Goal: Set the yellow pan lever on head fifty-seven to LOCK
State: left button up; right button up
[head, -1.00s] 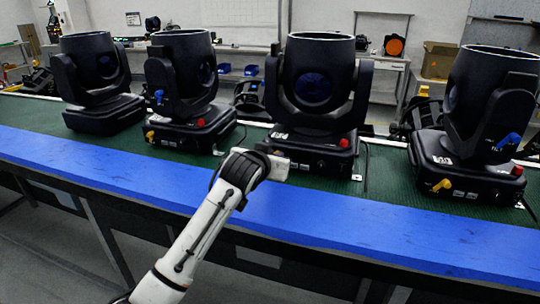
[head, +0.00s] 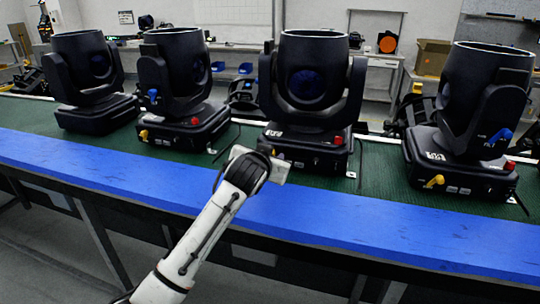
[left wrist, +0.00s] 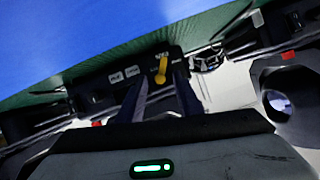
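Several black moving heads stand in a row on the green bench top. The third from the left (head: 307,95) has my left gripper (head: 277,168) at the front left corner of its base. Its yellow lever is hidden behind the gripper in the head view. In the left wrist view, which is upside down, a yellow lever (left wrist: 160,70) stands out from a black base panel beside a small white label. I cannot read the number surely. My left gripper (left wrist: 162,84) is open there, its two dark fingers apart on either side of the lever. My right gripper is out of view.
The neighbouring heads (head: 180,85) and (head: 480,110) have their own yellow levers and red knobs. A blue strip (head: 390,232) runs along the bench's front edge. Cables lie on the green surface (head: 383,185) between bases.

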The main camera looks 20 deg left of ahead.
pick_arm(q)
jog(key=v, duration=1)
jog(key=shift+s+b, duration=0.15)
jog(key=shift+b, duration=0.25)
